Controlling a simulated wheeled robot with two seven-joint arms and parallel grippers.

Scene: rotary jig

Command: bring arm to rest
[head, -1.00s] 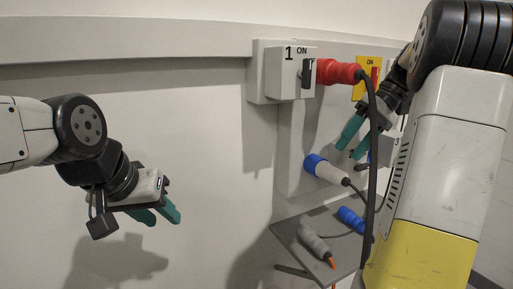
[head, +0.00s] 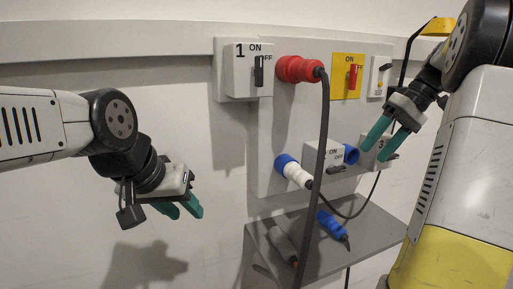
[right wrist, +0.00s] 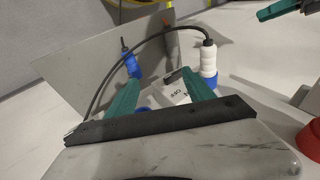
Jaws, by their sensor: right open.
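My right gripper (head: 376,150) is in front of the right part of the wall panel (head: 290,130), near the lower switch boxes. Its teal fingers are apart and nothing is between them. They also show apart in the right wrist view (right wrist: 160,95). My left gripper (head: 185,212) hangs before the bare wall at the left, its two teal fingers apart and empty. A white-and-blue plug (head: 293,172) is at the panel's lower edge.
A grey shelf (head: 375,232) below the panel carries a blue plug (head: 330,224) and a grey plug (head: 283,243). A yellow switch plate (head: 347,76) with a red handle is at the upper right. Cables hang in front of the panel and shelf. The wall between my grippers is partly free.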

